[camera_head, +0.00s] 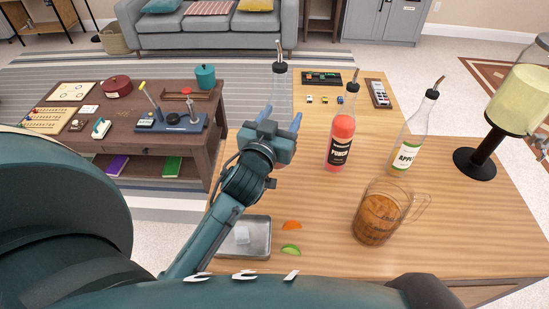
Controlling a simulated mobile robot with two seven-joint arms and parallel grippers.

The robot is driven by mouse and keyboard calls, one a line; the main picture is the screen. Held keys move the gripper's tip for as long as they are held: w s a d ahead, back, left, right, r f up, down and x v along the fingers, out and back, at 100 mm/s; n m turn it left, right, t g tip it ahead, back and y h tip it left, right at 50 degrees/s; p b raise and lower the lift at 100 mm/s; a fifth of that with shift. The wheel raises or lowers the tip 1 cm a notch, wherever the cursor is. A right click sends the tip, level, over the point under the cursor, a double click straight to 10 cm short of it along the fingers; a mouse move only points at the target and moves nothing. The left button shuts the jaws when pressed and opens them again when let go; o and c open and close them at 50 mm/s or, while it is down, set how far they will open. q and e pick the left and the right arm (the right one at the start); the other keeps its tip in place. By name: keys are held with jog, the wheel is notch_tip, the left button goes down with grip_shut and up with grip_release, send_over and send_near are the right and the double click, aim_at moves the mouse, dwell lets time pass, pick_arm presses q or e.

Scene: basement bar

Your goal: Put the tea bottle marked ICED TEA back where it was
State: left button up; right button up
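A clear bottle with a metal pour spout (279,82) stands upright at the left side of the wooden counter, partly behind my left gripper. It looks empty in its upper part, and its label is hidden. My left gripper (282,117) has its blue fingers on either side of the bottle's body and appears shut on it. Whether its base touches the counter is hidden. A glass mug (378,217) with brown liquid stands at the front right. The bottles marked PUNCH (341,140) and APPLE (409,140) stand to the right. My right gripper is out of view.
A metal tray (262,250) with a clear-white block lies at the front left, beside orange (291,225) and green (291,250) wedges. A drink dispenser (475,163) stands at the right. Small items and a dark tray (322,78) lie at the back. The counter's middle is clear.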

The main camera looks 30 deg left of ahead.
pick_arm(q)
jog(key=w+a+r+n+y, duration=0.1)
jog(key=w+a+r+y, duration=0.1)
jog(key=w+a+r, duration=0.15)
notch_tip(320, 180, down, 10)
jog(key=w+b, duration=0.1)
jog(key=shift+w+d+b, duration=0.2)
jog(key=shift+d+b, duration=0.05)
jog(key=shift+b, duration=0.15)
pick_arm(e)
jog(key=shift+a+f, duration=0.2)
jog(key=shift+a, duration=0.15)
pick_arm(q)
jog(key=shift+f, duration=0.1)
jog(key=shift+f, duration=0.15)
jog(key=o, duration=1.5)
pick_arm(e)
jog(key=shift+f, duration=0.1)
